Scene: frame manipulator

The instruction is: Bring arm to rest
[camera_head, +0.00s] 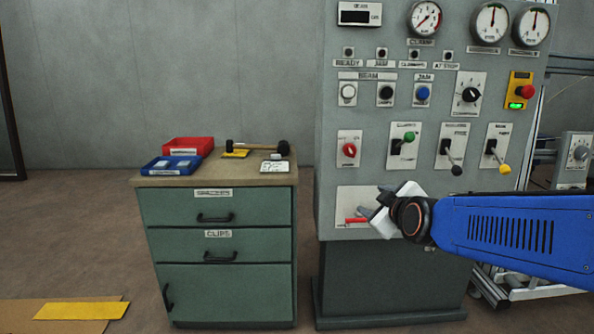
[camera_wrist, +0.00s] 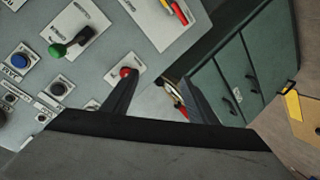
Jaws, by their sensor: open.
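My gripper (camera_head: 381,208) is at the lower part of the grey control panel (camera_head: 338,110), in front of a white plate with a red handle (camera_head: 356,220). My blue arm reaches in from the right. In the wrist view the two dark fingers of my gripper (camera_wrist: 155,92) stand apart, with a small piece of red and metal showing between them. I cannot tell whether the fingers touch the panel. A red knob (camera_head: 349,150) sits above the gripper, and it also shows in the wrist view (camera_wrist: 126,73) by the left finger.
A green cabinet (camera_head: 218,272) with drawers stands left of the panel. On its top are a red bin (camera_head: 188,146), a blue bin (camera_head: 171,166) and a hammer (camera_head: 257,147). Levers with green (camera_head: 409,137), black (camera_head: 456,170) and yellow (camera_head: 504,168) knobs stick out above my arm. The floor at front left holds a yellow plate (camera_head: 82,311).

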